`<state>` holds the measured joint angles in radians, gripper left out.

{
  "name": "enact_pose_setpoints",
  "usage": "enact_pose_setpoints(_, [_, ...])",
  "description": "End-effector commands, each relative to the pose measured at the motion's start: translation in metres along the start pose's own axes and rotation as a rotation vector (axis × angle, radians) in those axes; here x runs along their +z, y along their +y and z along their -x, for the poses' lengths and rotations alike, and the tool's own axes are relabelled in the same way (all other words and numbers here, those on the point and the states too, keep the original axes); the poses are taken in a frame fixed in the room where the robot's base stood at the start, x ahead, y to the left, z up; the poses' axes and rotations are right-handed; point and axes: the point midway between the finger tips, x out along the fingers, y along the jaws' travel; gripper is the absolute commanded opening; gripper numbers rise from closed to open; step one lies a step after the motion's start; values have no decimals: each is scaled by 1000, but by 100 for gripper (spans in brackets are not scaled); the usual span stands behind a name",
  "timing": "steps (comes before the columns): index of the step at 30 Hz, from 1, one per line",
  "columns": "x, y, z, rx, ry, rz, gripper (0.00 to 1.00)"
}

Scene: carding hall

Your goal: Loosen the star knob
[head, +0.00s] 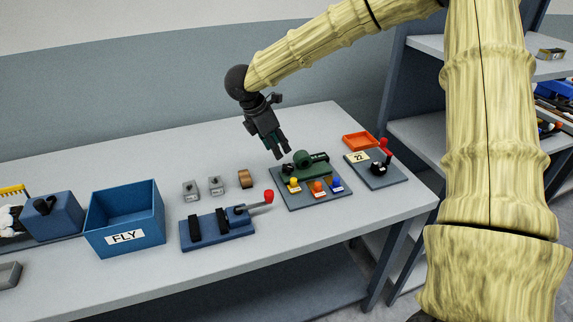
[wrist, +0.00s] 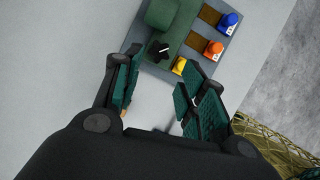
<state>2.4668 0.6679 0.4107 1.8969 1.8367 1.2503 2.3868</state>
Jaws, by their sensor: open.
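A black star-shaped knob (wrist: 159,50) with a pale mark sits at the end of a green housing (wrist: 180,16) in the wrist view. In the head view the green housing (head: 314,163) stands on a grey plate, with the dark knob (head: 286,172) at its left end, small and partly unclear. My gripper (head: 279,153) is open and empty, pointing down just above and behind that end of the housing. In the wrist view the knob lies just beyond my gripper's fingertips (wrist: 157,80), not between them, and no contact shows.
Yellow (head: 293,185), orange (head: 317,189) and blue (head: 336,185) pieces stand on the same plate's front. To the right are a red-lever fixture (head: 378,170) and an orange tray (head: 359,140). A blue clamp fixture (head: 217,231) and a blue FLY bin (head: 124,217) stand left. The table behind is clear.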

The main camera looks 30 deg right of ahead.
Motion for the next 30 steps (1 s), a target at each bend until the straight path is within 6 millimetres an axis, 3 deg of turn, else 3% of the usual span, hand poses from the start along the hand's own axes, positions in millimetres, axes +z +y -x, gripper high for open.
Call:
enact_pose_setpoints(15, [1,0,-77,0,0,2,41])
enact_pose_setpoints(21, [1,1,-91,2,-1,3,41])
enact_pose_setpoints(30, [1,1,-94,3,-1,3,41])
